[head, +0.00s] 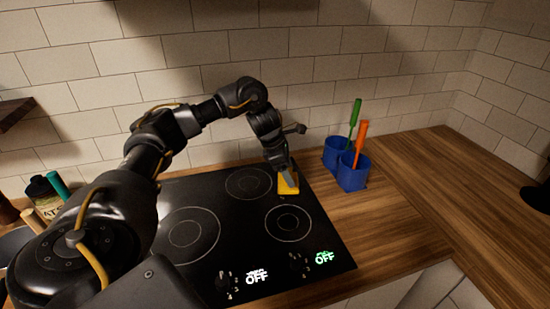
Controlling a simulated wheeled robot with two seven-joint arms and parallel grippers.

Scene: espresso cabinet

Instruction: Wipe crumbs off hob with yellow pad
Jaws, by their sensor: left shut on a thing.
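The black hob (215,271) lies in the worktop, with several ring-marked zones and two lit OFF displays at its front. The yellow pad (289,187) is at the hob's back right, between the two right-hand rings. My left gripper (286,172) points down and is shut on the pad. The pad appears to rest on the hob, but exact contact cannot be told. A few tiny specks, perhaps crumbs, show near the front right ring; they are too small to tell clearly.
Two blue cups (353,171) with a green-handled (354,117) and an orange-handled utensil (361,138) stand just right of the hob. A tiled wall (330,62) rises behind. Jars and utensils crowd the left edge. The wooden worktop (410,185) at the right is clear.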

